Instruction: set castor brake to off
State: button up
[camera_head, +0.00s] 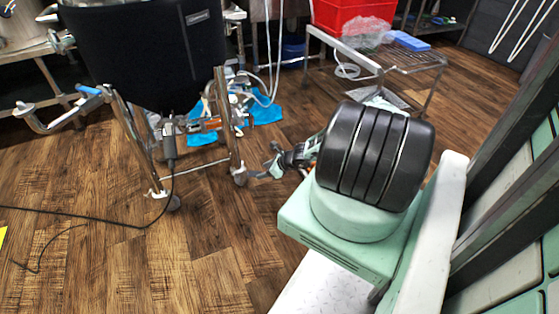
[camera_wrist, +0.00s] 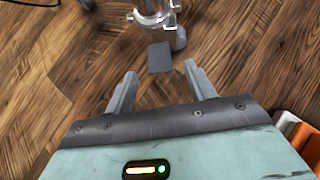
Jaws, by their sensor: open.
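The castor (camera_wrist: 160,20) is at the top of the wrist view, a pale metal fork with a grey wheel. A flat grey brake pedal (camera_wrist: 159,57) sticks out from it towards me. My gripper (camera_wrist: 160,76) is open and empty. Its two fingers lie to either side of the pedal's line, with the pedal just beyond the fingertips and no clear contact. In the head view the castor (camera_head: 240,176) is at the foot of the kettle stand's right leg, and my gripper (camera_head: 272,163) is just right of it. I cannot tell the pedal's exact tilt.
A black-jacketed kettle (camera_head: 145,55) stands on the metal frame. Another castor (camera_head: 173,204) is at its left leg, with a black cable (camera_head: 100,221) on the floor. Blue cloths (camera_head: 262,110) lie behind. A wire-shelf rack with a red crate (camera_head: 350,15) stands at the back.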

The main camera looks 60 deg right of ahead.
jog(key=p+v, duration=0.3)
jog(key=v, duration=0.6)
jog(key=shift+s+r, duration=0.2)
jog(key=shift+s, duration=0.1)
jog(key=shift+d, duration=0.1)
jog(key=shift+w+r, duration=0.1)
